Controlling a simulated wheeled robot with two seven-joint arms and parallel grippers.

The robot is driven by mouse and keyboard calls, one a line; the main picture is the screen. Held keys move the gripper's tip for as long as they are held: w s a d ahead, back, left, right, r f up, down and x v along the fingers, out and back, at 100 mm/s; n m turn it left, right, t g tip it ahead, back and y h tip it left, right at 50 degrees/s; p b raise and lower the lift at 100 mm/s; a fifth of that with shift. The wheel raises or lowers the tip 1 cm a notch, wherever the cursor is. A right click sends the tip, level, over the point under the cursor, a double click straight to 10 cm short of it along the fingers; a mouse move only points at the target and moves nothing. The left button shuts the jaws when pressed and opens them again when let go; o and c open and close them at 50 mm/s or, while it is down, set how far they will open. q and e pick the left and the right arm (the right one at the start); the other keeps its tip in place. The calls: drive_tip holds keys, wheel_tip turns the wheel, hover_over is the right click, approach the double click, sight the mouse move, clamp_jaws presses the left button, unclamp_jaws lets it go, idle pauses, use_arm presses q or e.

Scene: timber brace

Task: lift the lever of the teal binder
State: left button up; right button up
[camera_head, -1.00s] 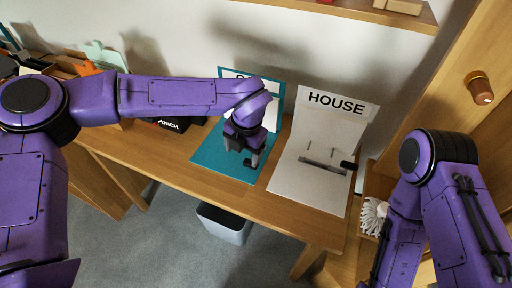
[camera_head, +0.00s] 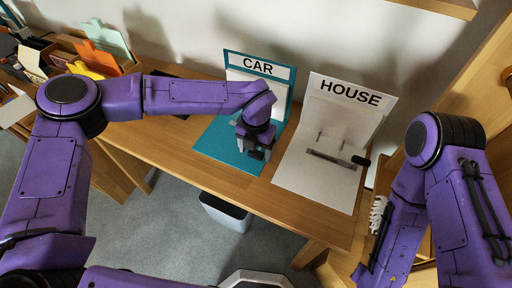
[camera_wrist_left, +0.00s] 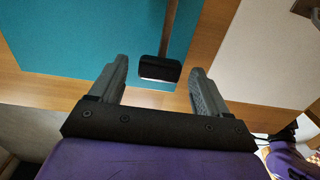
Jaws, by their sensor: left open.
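The teal binder (camera_head: 222,146) lies open on the desk, its upright cover labelled CAR; its teal inner board also fills the upper left of the left wrist view (camera_wrist_left: 80,45). My left gripper (camera_head: 256,155) is over the binder's right part and hides much of its mechanism. In the left wrist view, the lever's black tip (camera_wrist_left: 160,71) on a thin metal arm shows between the fingers of my open left gripper (camera_wrist_left: 157,85), with gaps on both sides. My right gripper is out of view; only my right arm shows.
A white binder (camera_head: 318,180) labelled HOUSE stands open just to the right, its black lever tip (camera_head: 361,160) sticking out at the right. A grey bin (camera_head: 226,212) is below the desk edge. Folders in a box (camera_head: 95,50) stand at the back left.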

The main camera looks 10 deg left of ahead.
sight(257, 151)
use_arm(q)
drive_tip(key=shift+c, duration=0.3)
clamp_jaws()
drive_tip(key=r+g+p, duration=0.1)
drive_tip(key=p, duration=0.1)
drive_tip(key=w+r+g+p, duration=0.1)
drive_tip(key=p, duration=0.1)
drive_tip(key=shift+d+r+y, duration=0.15)
drive_tip(key=shift+d+y, duration=0.05)
drive_tip(key=shift+y, duration=0.1)
drive_tip(key=shift+w+d+r+g+p, duration=0.1)
drive_tip(key=shift+w+r+g+p, duration=0.15)
drive_tip(key=shift+p, duration=0.35)
drive_tip(key=shift+w+d+r, duration=0.1)
drive_tip(key=shift+w+r, duration=0.4)
drive_tip(key=shift+w, duration=0.05)
drive_tip(key=shift+w+d+r+p, duration=0.2)
drive_tip(key=shift+w+r+p, duration=0.1)
drive_tip(key=shift+w+r, duration=0.3)
drive_tip(key=shift+w, duration=0.15)
